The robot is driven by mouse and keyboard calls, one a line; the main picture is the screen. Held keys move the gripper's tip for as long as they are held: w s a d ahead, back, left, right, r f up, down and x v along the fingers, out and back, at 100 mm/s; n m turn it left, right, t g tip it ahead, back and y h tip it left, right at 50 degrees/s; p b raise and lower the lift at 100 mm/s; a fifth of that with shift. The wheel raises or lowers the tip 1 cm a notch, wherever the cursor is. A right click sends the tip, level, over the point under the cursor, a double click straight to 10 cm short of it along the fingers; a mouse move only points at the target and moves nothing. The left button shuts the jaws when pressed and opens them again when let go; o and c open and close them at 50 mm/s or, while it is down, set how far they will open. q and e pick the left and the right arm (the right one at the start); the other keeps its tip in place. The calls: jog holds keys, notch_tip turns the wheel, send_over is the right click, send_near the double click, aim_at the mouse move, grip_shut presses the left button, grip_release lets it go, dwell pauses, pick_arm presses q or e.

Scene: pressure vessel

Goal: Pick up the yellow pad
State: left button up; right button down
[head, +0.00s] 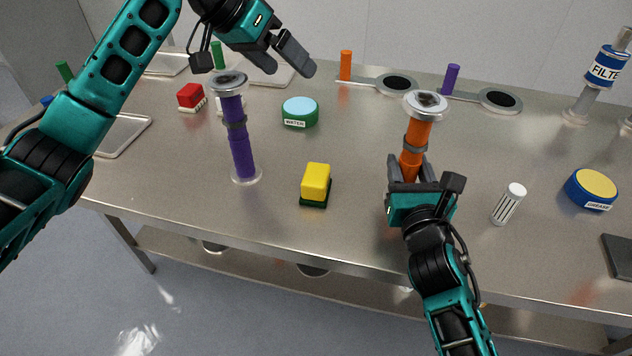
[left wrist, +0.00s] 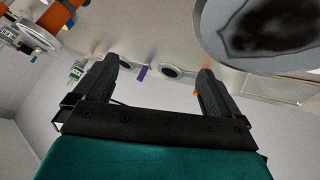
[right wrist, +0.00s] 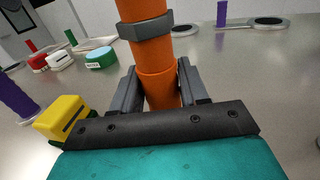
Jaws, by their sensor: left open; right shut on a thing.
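The yellow pad (head: 316,180) is a yellow block on a dark green base. It sits on the metal table between the purple column and the orange column, and also shows at the left of the right wrist view (right wrist: 64,117). My left gripper (head: 292,60) is open and empty, raised over the back of the table, well away from the pad. My right gripper (head: 408,172) is shut on the orange column (head: 416,136), which stands upright to the right of the pad. The orange column fills the middle of the right wrist view (right wrist: 153,50).
The purple column (head: 239,140) stands left of the pad. A green water tin (head: 300,112) and a red pad (head: 190,96) lie behind. A white striped cylinder (head: 508,204) and a grease tin (head: 591,189) lie right. The table is clear in front of the pad.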

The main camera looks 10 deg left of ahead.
pick_arm(q)
jog(key=s+d+f+m+g+y, duration=0.2)
jog(key=s+d+f+m+g, duration=0.15)
jog(key=d+m, duration=0.3)
jog(key=m+g+y, duration=0.1)
jog(key=m+y, duration=0.3)
jog(key=m, duration=0.2)
send_over(316, 173)
notch_tip(316, 173, down, 8)
jog(key=shift+s, duration=0.15)
jog(key=shift+f, duration=3.1)
jog(key=c, duration=1.1)
jog(key=shift+o, duration=0.2)
notch_tip(316, 173, up, 10)
jog(key=shift+r, duration=0.1)
